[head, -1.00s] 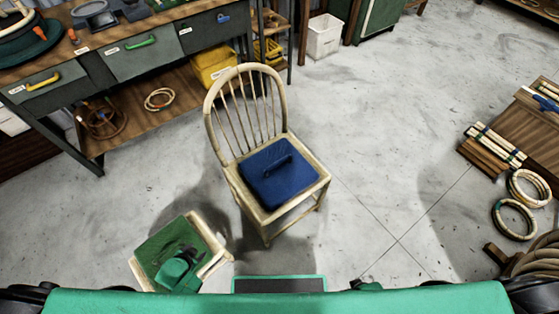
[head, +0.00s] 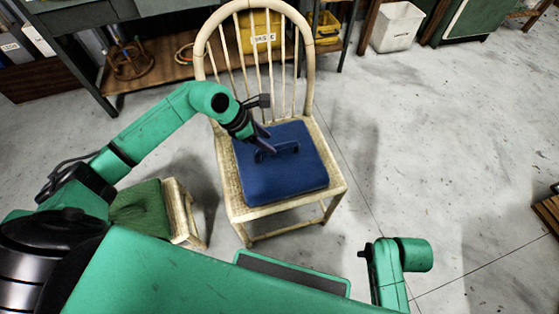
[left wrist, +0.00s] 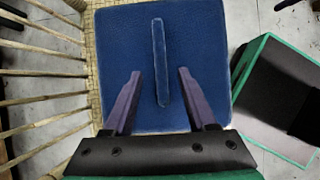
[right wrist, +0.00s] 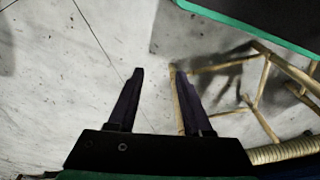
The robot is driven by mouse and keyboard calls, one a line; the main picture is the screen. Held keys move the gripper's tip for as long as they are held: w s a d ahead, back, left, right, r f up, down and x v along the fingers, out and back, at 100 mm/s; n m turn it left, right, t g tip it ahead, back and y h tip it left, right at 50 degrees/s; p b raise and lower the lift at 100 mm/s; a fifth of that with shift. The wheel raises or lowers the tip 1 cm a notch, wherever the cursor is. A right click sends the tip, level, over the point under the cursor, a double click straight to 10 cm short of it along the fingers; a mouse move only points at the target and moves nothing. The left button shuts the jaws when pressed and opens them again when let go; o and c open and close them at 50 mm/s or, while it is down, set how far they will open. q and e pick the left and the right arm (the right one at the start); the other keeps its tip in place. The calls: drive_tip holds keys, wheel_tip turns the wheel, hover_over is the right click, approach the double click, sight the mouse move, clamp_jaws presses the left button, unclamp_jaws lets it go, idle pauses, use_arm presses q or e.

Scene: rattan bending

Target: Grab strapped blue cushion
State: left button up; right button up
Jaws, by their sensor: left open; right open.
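The blue cushion (head: 290,172) lies on the woven seat of a pale rattan chair (head: 240,205). A raised blue strap (head: 288,148) stands on its top. My left gripper (head: 265,147) is over the cushion near the strap, with its fingers apart. In the left wrist view the strap (left wrist: 161,62) runs lengthwise on the cushion (left wrist: 205,60), between and beyond the two open fingers (left wrist: 158,75). Whether the fingers touch the cushion I cannot tell. My right gripper (right wrist: 155,72) is open and empty above the floor, with chair legs (right wrist: 255,95) close by at its right.
A low stool with a green cushion (head: 140,212) stands left of the chair, partly behind my arm. A workbench with a lower shelf (head: 160,65) and a white bin (head: 398,27) are at the back.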

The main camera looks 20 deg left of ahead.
sight(276, 146)
use_arm(q)
drive_tip(key=b+x, duration=0.1)
drive_tip(key=x, duration=0.5)
drive_tip(key=shift+d+r, duration=0.1)
drive_tip(key=shift+d, duration=0.1)
clamp_jaws()
use_arm(e)
drive_tip(key=r, duration=0.3)
drive_tip(key=shift+a, duration=0.2)
use_arm(q)
drive_tip(key=shift+r, duration=0.1)
idle(0.4)
